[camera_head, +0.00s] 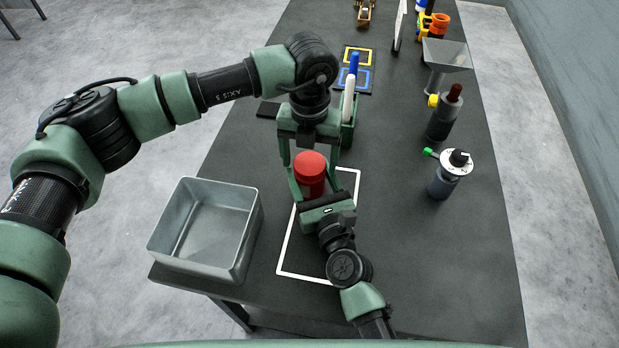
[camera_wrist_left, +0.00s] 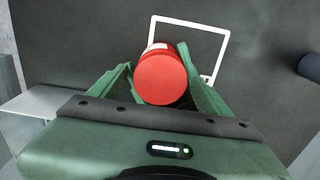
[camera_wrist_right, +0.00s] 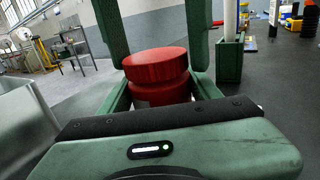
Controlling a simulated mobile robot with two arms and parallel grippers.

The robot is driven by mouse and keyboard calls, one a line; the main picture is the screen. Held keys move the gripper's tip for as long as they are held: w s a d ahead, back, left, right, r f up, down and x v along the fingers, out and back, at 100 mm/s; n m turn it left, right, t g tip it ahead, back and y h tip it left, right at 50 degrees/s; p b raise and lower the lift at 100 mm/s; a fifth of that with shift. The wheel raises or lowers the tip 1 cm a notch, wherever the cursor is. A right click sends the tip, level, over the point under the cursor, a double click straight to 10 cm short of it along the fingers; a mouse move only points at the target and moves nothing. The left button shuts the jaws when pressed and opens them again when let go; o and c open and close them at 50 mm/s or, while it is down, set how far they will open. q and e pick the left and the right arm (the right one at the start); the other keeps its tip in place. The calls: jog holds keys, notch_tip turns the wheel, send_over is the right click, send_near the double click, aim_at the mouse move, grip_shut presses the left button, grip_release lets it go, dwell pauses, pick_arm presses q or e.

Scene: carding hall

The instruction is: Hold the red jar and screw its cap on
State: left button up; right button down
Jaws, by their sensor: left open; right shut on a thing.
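The red jar (camera_head: 311,187) stands upright inside the white outline on the dark table. Its red cap (camera_head: 309,163) sits on top; I cannot tell how tightly it is seated. My right gripper (camera_head: 313,192) is shut on the jar body from the near side, and a pale label shows low on the body. My left gripper (camera_head: 310,158) points down from above, open, its fingers on either side of the cap. The left wrist view shows the round cap top (camera_wrist_left: 160,79) between these fingers. The right wrist view shows the cap (camera_wrist_right: 155,66) wider than the jar body (camera_wrist_right: 160,93).
An open grey metal bin (camera_head: 206,226) stands at the left table edge. A green holder (camera_head: 347,132) with upright pens is just behind my left gripper. Bottles (camera_head: 443,180) and a funnel (camera_head: 446,58) line the right side. The table's near right is clear.

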pick_arm(q)
jog(key=c, duration=1.5)
jog(key=shift+o, duration=0.2)
jog(key=m, duration=0.6)
jog(key=shift+m, duration=0.4)
jog(key=m, duration=0.7)
jog(key=shift+m, duration=0.4)
jog(key=o, duration=1.5)
jog(key=shift+o, duration=0.2)
